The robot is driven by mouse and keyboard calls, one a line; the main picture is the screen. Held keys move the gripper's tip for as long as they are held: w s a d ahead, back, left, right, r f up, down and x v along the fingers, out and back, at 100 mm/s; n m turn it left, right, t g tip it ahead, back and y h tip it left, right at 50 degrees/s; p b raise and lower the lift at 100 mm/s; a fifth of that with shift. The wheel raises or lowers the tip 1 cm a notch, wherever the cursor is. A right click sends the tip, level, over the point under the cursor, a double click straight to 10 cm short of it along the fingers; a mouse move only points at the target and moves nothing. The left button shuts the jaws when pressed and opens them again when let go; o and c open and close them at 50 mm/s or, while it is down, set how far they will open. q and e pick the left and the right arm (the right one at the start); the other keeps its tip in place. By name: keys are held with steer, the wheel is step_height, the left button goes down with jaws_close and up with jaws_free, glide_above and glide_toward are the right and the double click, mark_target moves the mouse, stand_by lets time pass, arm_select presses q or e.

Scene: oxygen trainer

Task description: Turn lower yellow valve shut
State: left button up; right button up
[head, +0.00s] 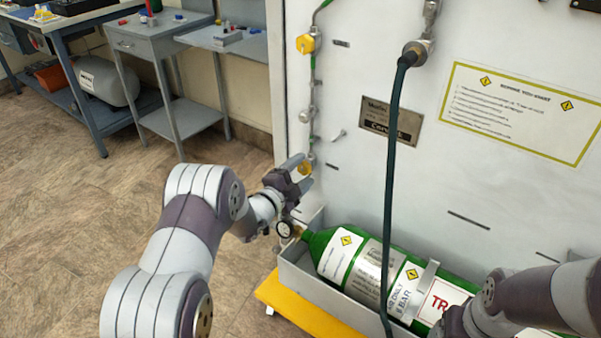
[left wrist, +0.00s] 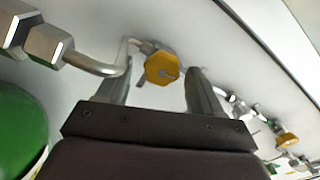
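The lower yellow valve (head: 305,168) is a small knob on the pipe at the left edge of the white panel. My left gripper (head: 301,172) is at this valve, its fingers pointing toward the panel. In the left wrist view the yellow knob (left wrist: 162,68) shows between the two spread fingers (left wrist: 166,75), with a gap visible on both sides. The left gripper is open and does not visibly grip it. My right arm comes in at the lower right; its gripper fingers cannot be made out.
An upper yellow valve (head: 306,44) sits higher on the same pipe. A green cylinder (head: 335,250) lies in a grey tray below, with a gauge (head: 285,229) near its neck. A dark hose (head: 391,150) hangs before the panel. Workbenches (head: 160,40) stand at the left.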

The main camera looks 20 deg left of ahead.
arm_select(q)
steer(key=p+v, duration=0.2)
steer(key=v, duration=1)
steer(key=shift+s+p, duration=0.3)
steer(key=shift+s, duration=0.05)
steer(key=shift+a, duration=0.1)
